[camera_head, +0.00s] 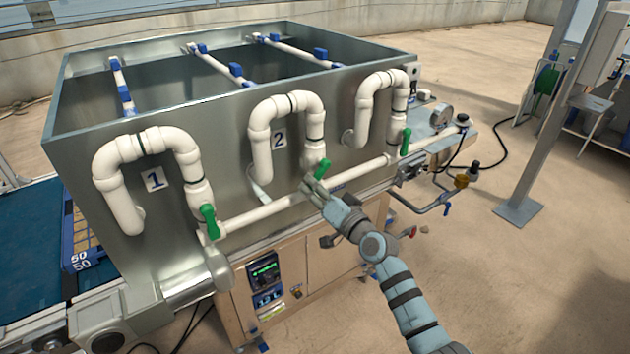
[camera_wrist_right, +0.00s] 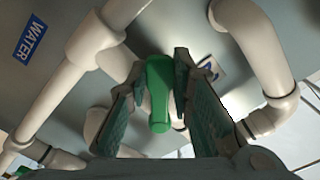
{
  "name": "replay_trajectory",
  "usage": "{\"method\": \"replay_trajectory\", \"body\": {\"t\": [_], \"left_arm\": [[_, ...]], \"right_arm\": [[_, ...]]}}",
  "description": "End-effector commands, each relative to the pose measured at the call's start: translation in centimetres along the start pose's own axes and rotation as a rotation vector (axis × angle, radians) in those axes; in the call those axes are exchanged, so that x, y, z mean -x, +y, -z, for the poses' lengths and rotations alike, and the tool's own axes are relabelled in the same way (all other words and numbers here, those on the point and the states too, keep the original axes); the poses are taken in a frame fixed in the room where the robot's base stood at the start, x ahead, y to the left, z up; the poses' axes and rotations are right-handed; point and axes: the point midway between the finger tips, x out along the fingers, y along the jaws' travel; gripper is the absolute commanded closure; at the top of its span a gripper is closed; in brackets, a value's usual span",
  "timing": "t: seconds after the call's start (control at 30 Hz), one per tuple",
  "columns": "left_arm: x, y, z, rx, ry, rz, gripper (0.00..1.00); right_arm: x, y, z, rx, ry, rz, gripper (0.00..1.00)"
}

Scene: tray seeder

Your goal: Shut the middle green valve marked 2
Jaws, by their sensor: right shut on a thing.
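The middle green valve handle (camera_head: 322,168) sits on the white pipe below the bend beside the number 2 plate (camera_head: 279,138). In the head view it slants down to the left. My right gripper (camera_head: 313,187) is at its lower end. In the right wrist view the green handle (camera_wrist_right: 158,90) stands between the two fingers of my right gripper (camera_wrist_right: 152,100), which is shut on it. The number plate (camera_wrist_right: 211,67) partly shows behind a finger there. My left gripper is not in view.
Green handles of valve 1 (camera_head: 209,221) and the right-hand valve (camera_head: 405,141) stand to either side. A white horizontal pipe (camera_head: 265,213) runs below the bends on the metal tank (camera_head: 222,130). A control panel (camera_head: 265,275) is below.

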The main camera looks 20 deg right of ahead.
Motion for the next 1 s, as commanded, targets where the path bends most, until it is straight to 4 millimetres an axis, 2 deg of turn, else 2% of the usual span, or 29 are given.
{"method": "replay_trajectory", "body": {"t": [0.03, 0.5, 0.8, 1.0], "left_arm": [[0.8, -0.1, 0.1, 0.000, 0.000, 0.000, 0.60], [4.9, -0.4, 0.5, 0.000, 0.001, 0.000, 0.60], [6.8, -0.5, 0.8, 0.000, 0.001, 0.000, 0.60], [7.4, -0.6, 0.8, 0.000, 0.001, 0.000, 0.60]], "right_arm": [[0.0, -0.6, 0.3, -0.041, 0.001, 0.000, 1.00], [-0.1, -3.3, 1.0, -0.485, -0.001, 0.001, 1.00], [-0.1, -4.3, 1.6, -0.712, -0.001, 0.001, 1.00], [-0.1, -4.7, 1.9, -0.802, -0.002, 0.002, 1.00]]}}
